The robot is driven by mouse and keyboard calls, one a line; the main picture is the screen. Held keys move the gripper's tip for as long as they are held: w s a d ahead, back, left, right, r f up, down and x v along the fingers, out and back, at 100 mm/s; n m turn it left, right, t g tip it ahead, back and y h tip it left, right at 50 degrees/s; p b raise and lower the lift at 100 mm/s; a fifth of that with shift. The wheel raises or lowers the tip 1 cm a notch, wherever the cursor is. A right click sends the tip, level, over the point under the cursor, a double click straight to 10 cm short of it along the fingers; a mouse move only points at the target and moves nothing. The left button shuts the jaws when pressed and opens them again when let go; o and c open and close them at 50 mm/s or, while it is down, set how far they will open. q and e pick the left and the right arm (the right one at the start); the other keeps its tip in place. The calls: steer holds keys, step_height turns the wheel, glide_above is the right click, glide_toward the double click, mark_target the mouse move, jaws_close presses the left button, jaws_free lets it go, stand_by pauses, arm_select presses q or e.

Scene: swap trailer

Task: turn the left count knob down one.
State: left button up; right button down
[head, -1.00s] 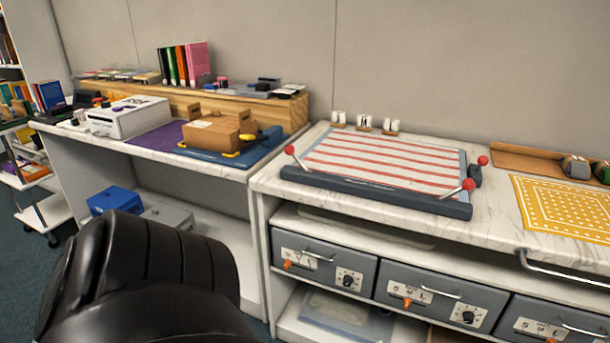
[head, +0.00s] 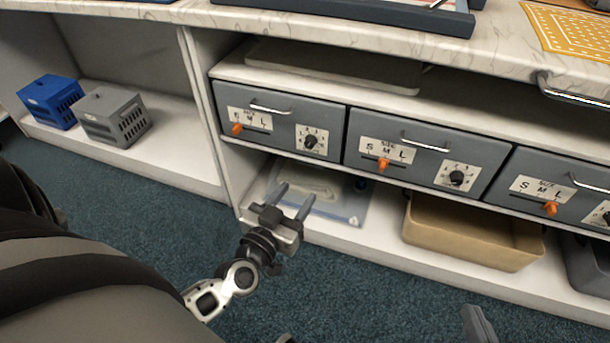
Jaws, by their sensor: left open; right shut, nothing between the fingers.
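The left count knob (head: 311,141) is a small black dial on a white numbered plate, at the right of the left drawer's grey front (head: 275,135). The numbers are too small to read surely. My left gripper (head: 294,199) is open and empty, its two fingers pointing up toward the drawers. It is below and a little left of the knob, apart from it, in front of the lower shelf. The grey tip of my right gripper (head: 479,324) shows at the bottom edge, shut; most of it is out of frame.
The left drawer has an orange size slider (head: 237,129) and a bar handle (head: 270,109). A middle drawer (head: 425,150) has its own black knob (head: 457,178). Open floor lies in front.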

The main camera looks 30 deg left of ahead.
arm_select(q)
steer(key=a+f+n+y+b, duration=0.1)
steer(key=a+f+y, duration=0.1)
steer(key=a+f, duration=0.1)
steer(key=b, duration=0.4)
glide_toward(308, 146)
steer(key=shift+y, duration=0.3)
steer(key=x, duration=0.7)
steer(key=shift+d, duration=0.2)
steer(key=shift+w+a, duration=0.2)
steer(key=shift+w, duration=0.5)
arm_select(e)
steer(key=shift+w+a+f+m+t+y, duration=0.1)
steer(key=shift+w+a+m+t+y, duration=0.1)
steer(key=shift+a+m+t+y, duration=0.55)
arm_select(q)
steer(key=shift+c, duration=0.3)
arm_select(e)
steer(key=shift+a, duration=0.15)
arm_select(q)
steer(key=c, duration=0.9)
